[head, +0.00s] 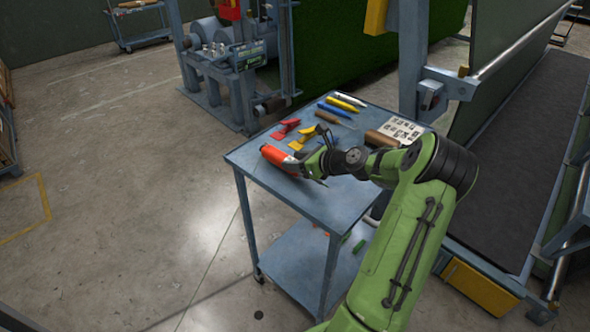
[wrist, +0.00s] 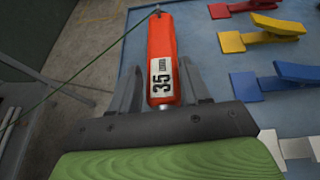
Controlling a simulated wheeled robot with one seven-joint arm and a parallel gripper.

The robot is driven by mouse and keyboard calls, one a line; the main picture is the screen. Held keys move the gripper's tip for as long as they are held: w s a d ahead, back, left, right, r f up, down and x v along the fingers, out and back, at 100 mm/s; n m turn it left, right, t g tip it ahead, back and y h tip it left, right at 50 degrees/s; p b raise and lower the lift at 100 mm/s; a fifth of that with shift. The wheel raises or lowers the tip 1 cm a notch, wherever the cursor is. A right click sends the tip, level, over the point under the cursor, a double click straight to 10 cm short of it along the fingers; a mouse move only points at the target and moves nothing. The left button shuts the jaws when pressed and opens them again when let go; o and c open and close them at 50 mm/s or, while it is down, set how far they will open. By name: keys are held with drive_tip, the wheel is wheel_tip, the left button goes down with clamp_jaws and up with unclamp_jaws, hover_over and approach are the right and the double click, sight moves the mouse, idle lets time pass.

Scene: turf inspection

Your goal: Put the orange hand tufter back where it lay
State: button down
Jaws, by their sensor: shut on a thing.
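The orange hand tufter (head: 279,157) is at the left part of the blue cart top (head: 325,205) in the head view. In the wrist view the orange tufter (wrist: 161,58) points away from me, with a white label reading 35 and a thin green yarn at its far end. My gripper (wrist: 160,88) is shut on it, with one finger on each side; it also shows in the head view (head: 300,163). The tufter is over or on the cart top near its left edge; I cannot tell whether it touches the surface.
Red (head: 285,129), yellow (head: 303,137) and other tools lie behind the tufter on the cart. A wooden-handled tool (head: 330,117), a blue tool (head: 337,110), yellow tools and a white card (head: 401,129) lie farther back. The front of the cart top is clear.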

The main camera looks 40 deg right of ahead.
drive_tip(key=shift+f, duration=0.85)
drive_tip(key=shift+d+r, duration=0.1)
drive_tip(key=c, duration=0.5)
unclamp_jaws()
